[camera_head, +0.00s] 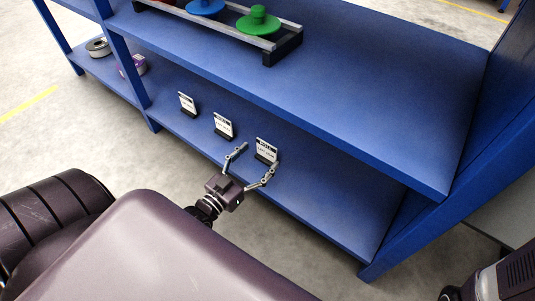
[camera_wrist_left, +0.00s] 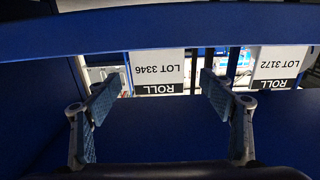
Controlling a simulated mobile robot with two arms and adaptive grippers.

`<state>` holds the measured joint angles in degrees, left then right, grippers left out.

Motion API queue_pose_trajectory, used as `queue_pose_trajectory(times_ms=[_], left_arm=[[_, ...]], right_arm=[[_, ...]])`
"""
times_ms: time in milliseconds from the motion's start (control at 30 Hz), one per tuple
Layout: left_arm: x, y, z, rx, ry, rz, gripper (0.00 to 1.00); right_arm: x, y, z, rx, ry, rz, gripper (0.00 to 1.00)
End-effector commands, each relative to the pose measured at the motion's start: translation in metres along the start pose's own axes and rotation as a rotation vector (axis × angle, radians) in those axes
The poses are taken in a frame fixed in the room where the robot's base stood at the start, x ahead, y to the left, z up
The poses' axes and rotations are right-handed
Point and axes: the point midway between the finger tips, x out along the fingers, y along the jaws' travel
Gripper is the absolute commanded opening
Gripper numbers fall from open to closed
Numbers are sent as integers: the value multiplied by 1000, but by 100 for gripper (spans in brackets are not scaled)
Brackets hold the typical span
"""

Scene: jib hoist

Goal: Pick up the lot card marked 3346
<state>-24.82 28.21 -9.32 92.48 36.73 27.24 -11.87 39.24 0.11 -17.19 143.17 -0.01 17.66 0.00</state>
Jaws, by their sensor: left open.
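The lot card marked 3346 (camera_wrist_left: 157,68) shows upside down in the left wrist view, between my two fingers. It is a white card with a dark band reading ROLL. In the head view it appears as the rightmost card (camera_head: 266,150) in a row of three on the lower blue shelf, upright in a dark base. My left gripper (camera_head: 259,158) is open just in front of that card, a fingertip toward each side. I cannot tell whether the fingers touch it. The card marked 3172 (camera_wrist_left: 277,65) is beside it. My right gripper is not in view.
The middle card (camera_head: 223,125) and the left card (camera_head: 187,103) stand left of the gripper. The upper shelf (camera_head: 370,90) overhangs behind the cards. It holds a rack with a green disc (camera_head: 258,22) and a blue disc (camera_head: 205,7). The lower shelf is clear to the right.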

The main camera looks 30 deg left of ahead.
Motion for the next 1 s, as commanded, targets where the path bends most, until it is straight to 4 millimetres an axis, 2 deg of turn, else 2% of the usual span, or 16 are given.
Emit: queue_pose_trajectory(times_ms=[33,133,300,600,1000], left_arm=[[7,1,4,-2,5,0,75],[19,3,5,-2,5,0,75],[38,3,3,0,4,0,75],[41,3,1,0,0,0,75],[41,3,1,0,0,0,31]], right_arm=[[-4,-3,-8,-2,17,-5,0],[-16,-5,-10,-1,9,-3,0],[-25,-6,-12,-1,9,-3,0],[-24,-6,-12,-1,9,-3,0],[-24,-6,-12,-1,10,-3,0]])
